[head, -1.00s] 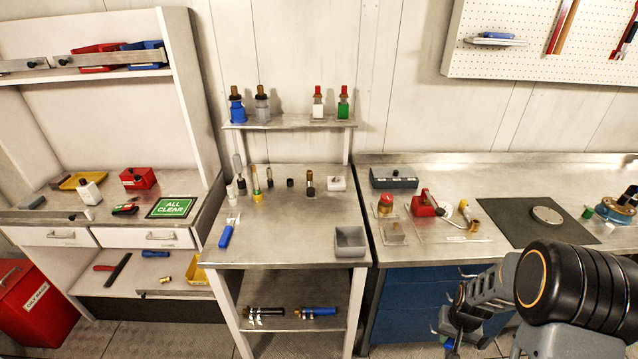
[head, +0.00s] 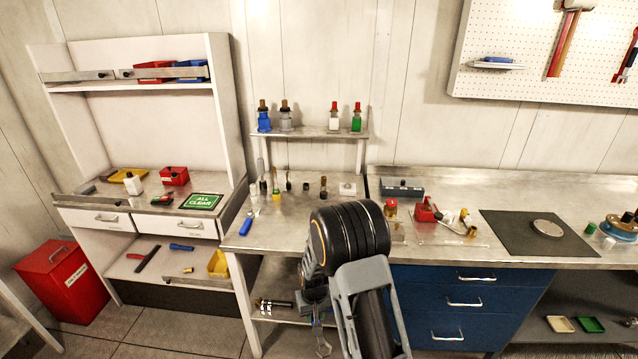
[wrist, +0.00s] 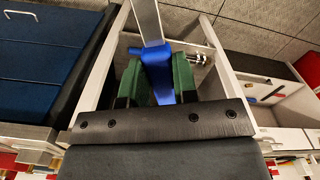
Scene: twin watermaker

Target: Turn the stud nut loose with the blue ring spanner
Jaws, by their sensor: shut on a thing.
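My gripper (wrist: 157,80) is shut on the blue handle of the ring spanner (wrist: 158,70), which sits between its two green finger pads in the wrist view. The spanner's grey metal shank (wrist: 148,20) runs out past the top edge of that picture. In the head view my gripper (head: 315,300) hangs low in front of the middle table, and the spanner's metal end (head: 323,346) points down below it. Its blue handle is hard to make out there. I cannot pick out the stud nut for sure in either view.
The middle table (head: 285,238) carries a blue-handled tool (head: 246,223) and several small bottles and fittings. A blue drawer cabinet (head: 460,305) stands close on the right of my arm. A red bin (head: 67,285) stands at far left. Bare floor (head: 185,320) shows in front of the left unit.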

